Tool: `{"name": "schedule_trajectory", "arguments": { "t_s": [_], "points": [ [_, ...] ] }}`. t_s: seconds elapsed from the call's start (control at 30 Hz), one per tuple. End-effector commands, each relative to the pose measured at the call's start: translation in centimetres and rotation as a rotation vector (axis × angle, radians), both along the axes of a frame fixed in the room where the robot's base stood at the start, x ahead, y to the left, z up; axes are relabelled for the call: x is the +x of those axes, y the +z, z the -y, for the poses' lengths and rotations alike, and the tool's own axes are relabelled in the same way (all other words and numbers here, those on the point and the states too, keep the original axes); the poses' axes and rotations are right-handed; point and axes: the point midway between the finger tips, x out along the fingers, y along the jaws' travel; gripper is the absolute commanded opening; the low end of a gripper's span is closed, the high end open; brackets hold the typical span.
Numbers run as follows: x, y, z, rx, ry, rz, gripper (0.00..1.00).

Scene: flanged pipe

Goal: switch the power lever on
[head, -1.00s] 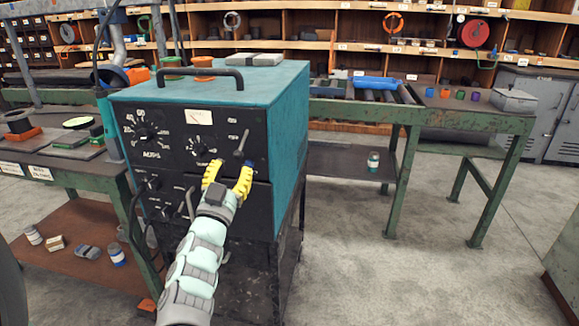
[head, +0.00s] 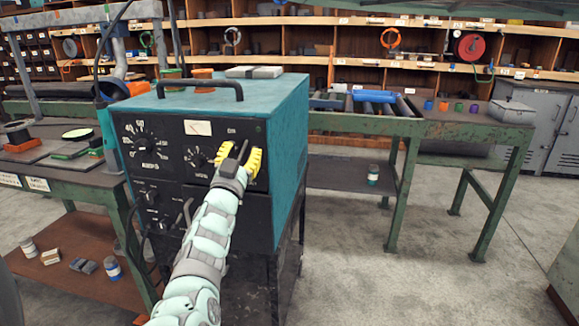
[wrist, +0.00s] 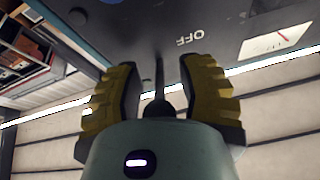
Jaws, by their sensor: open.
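The power lever (head: 242,152) is a thin dark stick on the upper right of the black front panel (head: 165,183) of a teal power box (head: 277,125). My gripper (head: 238,156) has yellow fingers and is open at the panel, with the lever between them. In the wrist view, the lever (wrist: 159,78) stands between the open gripper fingers (wrist: 160,70), with visible gaps on both sides. Its dark rounded end is near the palm. An OFF label (wrist: 190,37) shows upside down beside it. My fingers partly hide the lever's surroundings in the head view.
A handle (head: 199,82) tops the box. A green workbench (head: 63,175) is close on the left. A roller table (head: 450,128) stands at right; open floor lies in front of it.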

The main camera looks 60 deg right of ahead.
Motion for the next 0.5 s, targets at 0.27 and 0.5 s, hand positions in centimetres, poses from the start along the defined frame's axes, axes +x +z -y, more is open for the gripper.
{"name": "schedule_trajectory", "arguments": {
  "t_s": [0.27, 0.5],
  "points": [
    [0.01, 0.00, -0.01, 0.000, 0.000, 0.000, 0.18],
    [-0.01, -0.01, 0.00, 0.000, 0.000, 0.000, 0.00]
  ]
}}
